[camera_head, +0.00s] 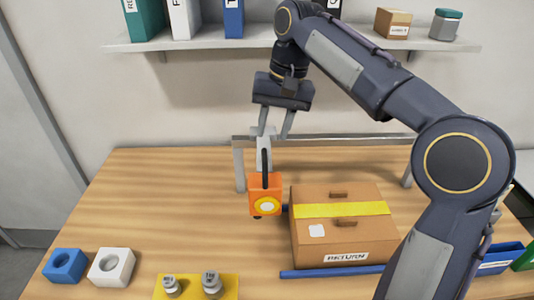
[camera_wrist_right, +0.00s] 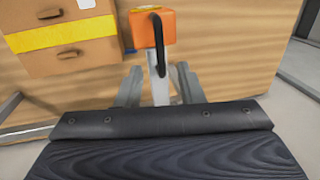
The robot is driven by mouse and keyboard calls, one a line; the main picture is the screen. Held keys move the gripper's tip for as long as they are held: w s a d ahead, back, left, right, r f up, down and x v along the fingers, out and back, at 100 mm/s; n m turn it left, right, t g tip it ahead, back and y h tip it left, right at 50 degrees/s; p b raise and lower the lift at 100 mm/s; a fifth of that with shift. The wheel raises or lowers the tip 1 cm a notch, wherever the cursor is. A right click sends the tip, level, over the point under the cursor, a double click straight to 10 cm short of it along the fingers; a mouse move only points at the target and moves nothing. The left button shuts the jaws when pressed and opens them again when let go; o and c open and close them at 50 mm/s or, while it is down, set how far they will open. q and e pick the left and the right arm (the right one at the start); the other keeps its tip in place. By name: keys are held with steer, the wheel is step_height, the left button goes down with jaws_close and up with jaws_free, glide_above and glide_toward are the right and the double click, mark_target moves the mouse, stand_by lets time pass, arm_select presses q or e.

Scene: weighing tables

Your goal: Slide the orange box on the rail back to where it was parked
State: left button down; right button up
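The orange box (camera_head: 257,184), with a pale round dial and a black handle (camera_head: 265,165), hangs at the left end of the grey rail (camera_head: 345,137). A light grey hanger (camera_head: 262,148) rises above it. My right gripper (camera_head: 273,136) is above the box near the rail, its two fingers apart. In the right wrist view the orange box (camera_wrist_right: 146,28) is beyond the fingertips (camera_wrist_right: 160,72). The grey hanger (camera_wrist_right: 159,88) shows between the fingers, with gaps on both sides. My left gripper is not in view.
A brown carton (camera_head: 350,235) with yellow tape stands close right of the orange box. A blue bar (camera_head: 330,272) lies in front of it. Blue (camera_head: 64,266) and white (camera_head: 111,267) blocks and a yellow plate (camera_head: 195,288) with weights are at the front left. A shelf (camera_head: 240,38) hangs behind.

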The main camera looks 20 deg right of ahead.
mark_target(265, 161)
steer(key=f, duration=0.3)
steer(key=a+f, duration=0.1)
steer(key=f, duration=0.3)
steer(key=shift+w+a+f+b, duration=0.2)
steer(key=shift+b, duration=0.1)
jaws_close()
